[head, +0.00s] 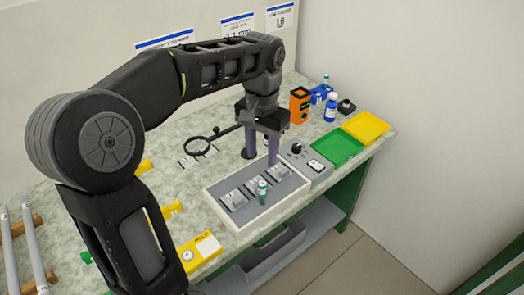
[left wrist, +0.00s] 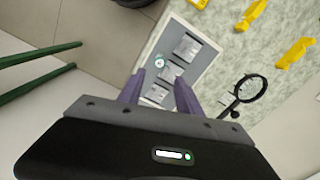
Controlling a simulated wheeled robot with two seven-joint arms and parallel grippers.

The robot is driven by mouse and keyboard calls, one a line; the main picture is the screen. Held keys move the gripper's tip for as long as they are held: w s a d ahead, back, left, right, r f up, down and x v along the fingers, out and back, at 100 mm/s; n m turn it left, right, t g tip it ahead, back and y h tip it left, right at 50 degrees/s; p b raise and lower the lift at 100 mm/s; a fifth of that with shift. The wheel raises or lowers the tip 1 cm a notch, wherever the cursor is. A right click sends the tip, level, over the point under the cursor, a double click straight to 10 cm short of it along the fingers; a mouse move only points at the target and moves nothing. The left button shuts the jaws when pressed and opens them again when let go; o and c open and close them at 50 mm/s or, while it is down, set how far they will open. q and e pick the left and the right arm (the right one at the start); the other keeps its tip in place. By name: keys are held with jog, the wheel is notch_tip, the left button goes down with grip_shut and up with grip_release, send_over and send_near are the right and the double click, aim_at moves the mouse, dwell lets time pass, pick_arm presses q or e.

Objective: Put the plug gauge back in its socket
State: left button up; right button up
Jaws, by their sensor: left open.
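A small teal-and-white cylinder (head: 262,192), which looks like the plug gauge, stands upright at the front edge of the grey tray (head: 212,198), beside the metal blocks; it also shows in the left wrist view (left wrist: 159,64). Another slim teal-topped piece (head: 326,79) stands at a blue block (head: 318,97) at the back right. I cannot tell which holder is the gauge's socket. My left gripper (head: 262,156) is open and empty, fingers pointing down over the tray's back part, behind the cylinder and apart from it. The fingers also show in the left wrist view (left wrist: 160,92).
A grey control box (head: 308,163), a green tray (head: 336,148) and a yellow tray (head: 366,126) line the right side. An orange box (head: 300,104) and a blue bottle (head: 331,108) stand behind. A magnifier (head: 196,146) and a yellow device (head: 200,250) are left of the grey tray.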

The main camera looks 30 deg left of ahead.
dwell(0.7)
pick_arm(q)
jog(key=d+f+h, duration=0.1)
jog(key=d+f, duration=0.6)
jog(key=f, duration=0.6)
jog(key=d+f+h, duration=0.1)
jog(key=d+f, duration=0.5)
jog(key=f, duration=0.6)
jog(key=s+d+f+n+h, duration=0.1)
jog(key=s+d+f+h, duration=0.1)
jog(key=s+d+f, duration=0.9)
jog(key=s+f, duration=0.4)
jog(key=s, duration=0.1)
jog(key=shift+s+d+f+n+t, duration=0.2)
jog(key=shift+d+n+t, duration=0.1)
jog(key=shift+d, duration=0.05)
